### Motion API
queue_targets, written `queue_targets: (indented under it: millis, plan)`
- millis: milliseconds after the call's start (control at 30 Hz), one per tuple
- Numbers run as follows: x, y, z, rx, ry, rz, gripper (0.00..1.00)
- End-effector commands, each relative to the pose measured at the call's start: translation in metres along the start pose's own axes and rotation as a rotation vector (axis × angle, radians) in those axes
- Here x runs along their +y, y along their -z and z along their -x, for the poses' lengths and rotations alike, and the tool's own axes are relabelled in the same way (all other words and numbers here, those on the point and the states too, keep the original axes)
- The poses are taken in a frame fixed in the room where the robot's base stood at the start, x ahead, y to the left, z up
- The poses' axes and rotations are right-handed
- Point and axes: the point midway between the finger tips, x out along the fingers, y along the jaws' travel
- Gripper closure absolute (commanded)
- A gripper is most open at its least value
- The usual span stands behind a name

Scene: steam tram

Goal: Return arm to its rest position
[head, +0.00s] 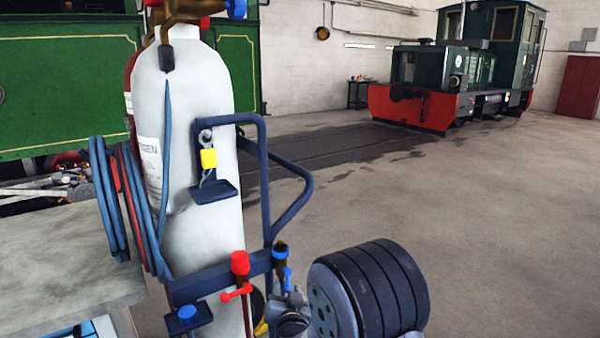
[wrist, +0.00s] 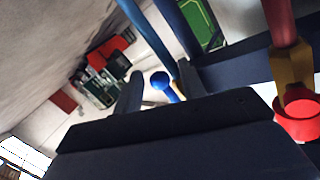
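My gripper shows in the wrist view (wrist: 157,88) as two grey fingertips standing apart above a dark gripper body. A round blue knob (wrist: 163,82) shows in the gap between the fingertips. I cannot tell whether they touch it. In the head view, grey gripper parts (head: 291,312) are low in the picture, just below a blue-capped valve (head: 281,251) on the trolley. My arm's dark, ribbed round link is to the right of them. The arm is extended beside the trolley. Nothing is clearly held.
A white gas cylinder (head: 190,110) stands on a dark blue trolley (head: 263,185) with blue hoses (head: 108,200) and a red valve (head: 240,263). A grey tabletop (head: 60,265) is at left. A green locomotive (head: 470,65) stands far back. Open floor (head: 490,220) lies to the right.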

Motion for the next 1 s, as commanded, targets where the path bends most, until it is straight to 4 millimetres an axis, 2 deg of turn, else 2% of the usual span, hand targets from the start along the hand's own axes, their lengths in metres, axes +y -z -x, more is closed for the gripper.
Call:
queue_targets:
  millis: [67,300,767,900,1000]
  plan:
    - [0.001,0.001,-0.011,0.001,-0.001,0.001,0.61]
    - [0.004,0.002,-0.011,0.038,0.003,0.073,0.61]
    - [0.004,0.001,-0.010,0.036,0.004,0.065,0.61]
    - [0.001,-0.001,-0.009,0.007,0.002,0.009,0.61]
    - [-0.001,-0.001,0.009,-0.002,0.002,-0.002,0.61]
